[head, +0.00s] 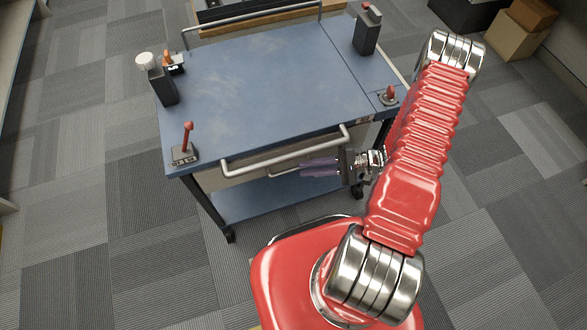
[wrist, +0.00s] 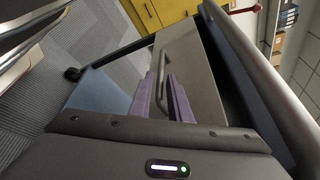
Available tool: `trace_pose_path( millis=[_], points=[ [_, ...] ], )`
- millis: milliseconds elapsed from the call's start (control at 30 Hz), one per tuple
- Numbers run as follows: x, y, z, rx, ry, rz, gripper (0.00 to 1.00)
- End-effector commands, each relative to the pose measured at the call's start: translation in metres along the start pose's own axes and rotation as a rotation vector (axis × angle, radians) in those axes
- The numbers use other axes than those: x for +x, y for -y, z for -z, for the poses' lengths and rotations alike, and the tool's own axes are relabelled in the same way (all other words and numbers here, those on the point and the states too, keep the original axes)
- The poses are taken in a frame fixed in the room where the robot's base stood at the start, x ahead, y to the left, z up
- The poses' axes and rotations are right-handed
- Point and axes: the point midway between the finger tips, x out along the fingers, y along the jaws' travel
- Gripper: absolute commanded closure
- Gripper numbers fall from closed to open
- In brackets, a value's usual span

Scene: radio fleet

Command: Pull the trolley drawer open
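The trolley (head: 270,85) has a blue top and a lower blue shelf. Its drawer front (wrist: 200,75) is grey-beige and sits under the top's near edge; I cannot tell for sure whether it stands slightly out. The drawer handle (wrist: 164,75) is a grey bent bar. My gripper (head: 320,167) is at the drawer front, below the trolley's push rail (head: 240,166). In the wrist view, its purple fingers (wrist: 164,98) are apart, with the handle bar appearing between them. A gap shows between the fingers, and contact with the bar is not clear.
Handheld radios (head: 367,32) and joystick-like devices (head: 185,146) stand near the trolley top's corners; its middle is clear. Cardboard boxes (head: 515,35) lie at the back right. Carpet (head: 110,230) is open in front and to the left. A yellow cabinet (wrist: 160,12) shows in the wrist view.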

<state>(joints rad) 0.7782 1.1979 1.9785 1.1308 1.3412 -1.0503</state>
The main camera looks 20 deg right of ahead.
Motion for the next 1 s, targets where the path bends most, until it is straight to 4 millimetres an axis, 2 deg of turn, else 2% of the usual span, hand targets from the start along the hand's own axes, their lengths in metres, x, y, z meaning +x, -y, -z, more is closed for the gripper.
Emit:
trace_pose_path(
  millis=[200, 400, 800, 1000],
  points=[
    [0.032, 0.000, -0.001, 0.001, 0.004, -0.001, 0.83],
    [0.051, 0.000, -0.001, 0.001, 0.002, 0.000, 0.83],
    [0.057, 0.000, 0.000, 0.000, 0.000, 0.000, 0.83],
    [0.056, 0.000, 0.000, 0.000, 0.000, 0.000, 0.97]
  ],
)
